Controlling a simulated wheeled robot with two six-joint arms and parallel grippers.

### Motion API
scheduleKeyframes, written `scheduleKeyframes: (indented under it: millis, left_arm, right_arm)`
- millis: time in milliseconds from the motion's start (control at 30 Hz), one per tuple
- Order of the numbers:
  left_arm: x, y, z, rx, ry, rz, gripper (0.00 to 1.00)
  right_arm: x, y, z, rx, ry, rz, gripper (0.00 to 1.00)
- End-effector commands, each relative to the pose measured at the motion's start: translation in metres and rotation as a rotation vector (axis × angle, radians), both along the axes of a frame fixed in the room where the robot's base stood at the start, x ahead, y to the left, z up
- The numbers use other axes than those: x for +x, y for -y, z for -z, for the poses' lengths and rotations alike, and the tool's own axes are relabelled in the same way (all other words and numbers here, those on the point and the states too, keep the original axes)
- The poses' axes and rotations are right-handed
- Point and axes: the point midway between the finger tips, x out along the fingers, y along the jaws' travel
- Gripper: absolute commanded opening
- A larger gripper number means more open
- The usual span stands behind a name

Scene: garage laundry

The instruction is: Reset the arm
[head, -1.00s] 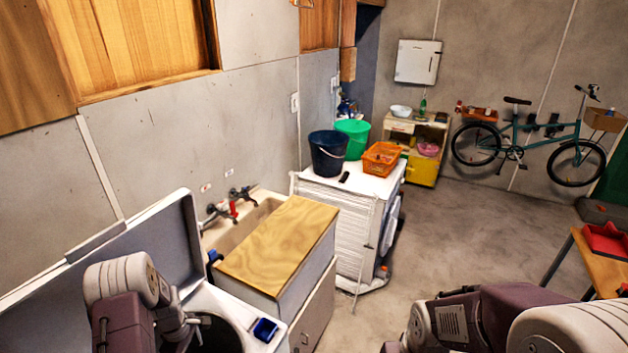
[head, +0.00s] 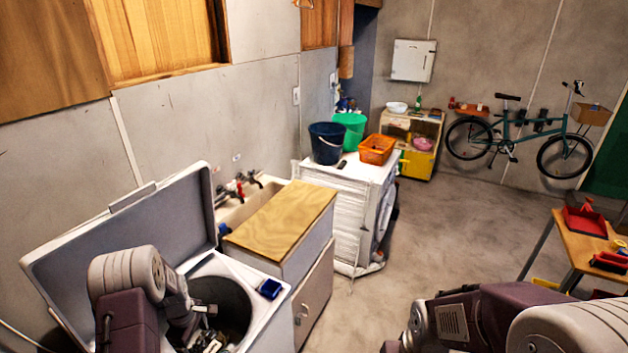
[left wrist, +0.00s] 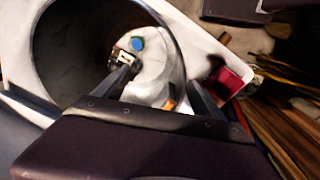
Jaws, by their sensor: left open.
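My left arm reaches from the lower left in the head view over an open-lidded top-loading washer (head: 256,318). My left gripper (head: 208,338) is at the dark round drum opening, with its tip partly cut off by the bottom edge. In the left wrist view the two fingers of the gripper (left wrist: 165,90) are spread apart with nothing clearly held between them. A white thing with a blue-green round spot (left wrist: 138,44) shows beyond the fingers. My right arm lies across the lower right of the head view; its gripper is out of frame.
The raised washer lid (head: 125,235) stands behind my left arm. A small table (head: 572,241) is at right. Open floor (head: 440,230) lies between.

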Motion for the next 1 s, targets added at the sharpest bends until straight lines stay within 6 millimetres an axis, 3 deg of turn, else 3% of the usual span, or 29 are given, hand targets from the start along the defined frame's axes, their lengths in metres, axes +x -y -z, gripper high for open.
scheduleKeyframes:
  millis: [33, 233, 433, 567, 700, 800, 867, 1000]
  left_arm:
    - [0.009, 0.005, 0.006, 0.009, 0.022, 0.018, 0.80]
    - [0.028, 0.036, -0.004, 0.033, 0.099, 0.100, 0.80]
    - [0.016, 0.089, -0.007, 0.053, 0.165, 0.277, 0.80]
    - [-0.022, 0.129, 0.002, 0.072, 0.186, 0.515, 0.80]
    - [-0.091, 0.159, 0.021, 0.098, 0.159, 0.872, 0.80]
    - [-0.138, 0.161, 0.024, 0.093, 0.092, 1.099, 0.80]
    - [-0.157, 0.161, 0.032, 0.078, 0.046, 1.208, 0.80]
    - [-0.161, 0.161, 0.034, 0.085, 0.032, 1.368, 0.80]
  right_arm:
    - [0.000, 0.000, 0.017, 0.000, 0.000, 0.000, 0.80]
    - [0.001, 0.000, 0.061, 0.000, 0.000, 0.000, 0.80]
    - [0.001, 0.000, 0.121, 0.000, 0.000, 0.000, 0.80]
    - [0.001, 0.000, 0.167, 0.000, 0.000, 0.000, 0.80]
    - [0.001, 0.000, 0.201, 0.000, 0.000, 0.000, 0.80]
    - [0.001, 0.000, 0.193, 0.000, 0.000, 0.000, 0.80]
    - [0.002, 0.000, 0.191, 0.000, 0.001, 0.000, 0.80]
    - [0.002, 0.000, 0.191, 0.000, 0.001, 0.000, 0.80]
